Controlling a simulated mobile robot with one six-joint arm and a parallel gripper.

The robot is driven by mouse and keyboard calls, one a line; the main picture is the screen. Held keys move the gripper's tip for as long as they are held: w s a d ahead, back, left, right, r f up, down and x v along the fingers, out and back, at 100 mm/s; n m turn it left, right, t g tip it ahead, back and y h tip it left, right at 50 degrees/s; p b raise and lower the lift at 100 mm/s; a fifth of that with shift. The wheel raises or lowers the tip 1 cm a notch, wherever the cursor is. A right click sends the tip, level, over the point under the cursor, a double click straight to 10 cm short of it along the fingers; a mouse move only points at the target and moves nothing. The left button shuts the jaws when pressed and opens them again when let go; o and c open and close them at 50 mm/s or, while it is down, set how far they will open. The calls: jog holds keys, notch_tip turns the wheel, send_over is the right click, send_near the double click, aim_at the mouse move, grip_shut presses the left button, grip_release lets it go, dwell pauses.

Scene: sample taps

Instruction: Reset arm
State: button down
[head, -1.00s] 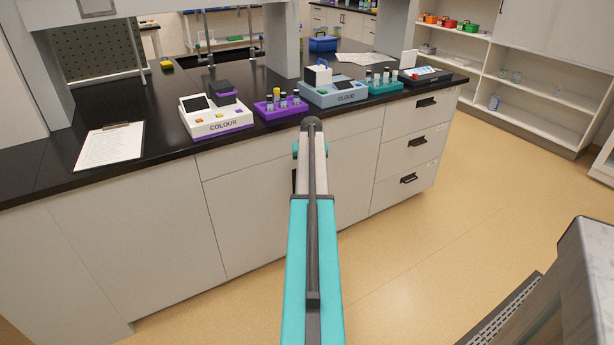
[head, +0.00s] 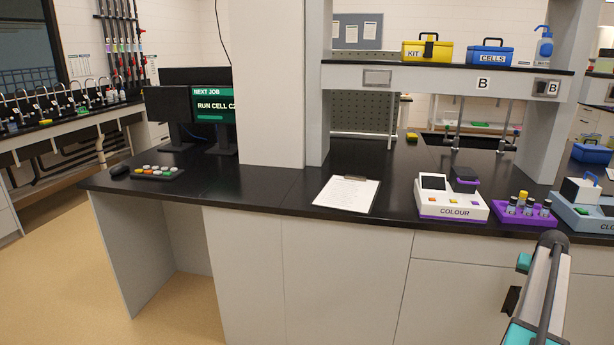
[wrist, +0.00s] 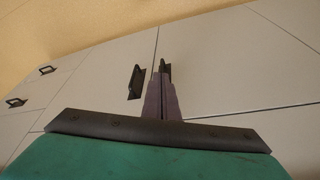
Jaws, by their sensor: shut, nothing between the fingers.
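My gripper (wrist: 162,88) shows in the wrist view as two dark grey fingers pressed together, shut and empty. It points toward the pale cupboard fronts (wrist: 205,65) under the bench. A black door handle (wrist: 137,82) is just left of the fingers in that view, and a second one is partly behind their tips. I cannot tell how far the fingers are from the doors. In the head view my arm (head: 541,300) reaches up from the lower right in front of the cupboards; the fingers are hidden there.
The black bench top (head: 255,190) carries a clipboard (head: 346,194), a COLOUR meter (head: 452,200), a purple vial rack (head: 524,211) and a blue-grey meter (head: 590,210). A monitor (head: 213,104) stands at the left. Open floor (head: 60,270) lies at lower left.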

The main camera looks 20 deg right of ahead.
jog(key=w+a+f+n+y, duration=0.1)
jog(key=w+a+f+n, duration=0.1)
jog(key=w+a+f, duration=0.65)
jog(key=w+a+f+n+y, duration=0.1)
jog(key=w+a+f, duration=0.4)
jog(key=a, duration=0.6)
jog(key=a+f+n+g+y+p, duration=0.1)
jog(key=a+f+n, duration=0.1)
jog(key=a+f, duration=0.8)
jog(key=a+f+n+g+y+p, duration=0.15)
jog(key=a+f, duration=0.25)
jog(key=a, duration=1.1)
jog(key=s+a+f+n+g, duration=0.1)
jog(key=s+a+f+g, duration=0.1)
jog(key=s+a+f, duration=0.55)
jog(key=s+a+f+n+g, duration=0.1)
jog(key=s+a+f+n, duration=0.1)
jog(key=s+a, duration=0.95)
jog(key=s+a+g, duration=0.1)
jog(key=s+a, duration=0.4)
jog(key=s, duration=0.3)
jog(key=s+a+g+h, duration=0.1)
jog(key=s+a, duration=0.4)
jog(key=s, duration=0.3)
jog(key=shift+s+a+r+n, duration=0.2)
jog(key=shift+s+r+n, duration=0.1)
jog(key=shift+r+n, duration=0.15)
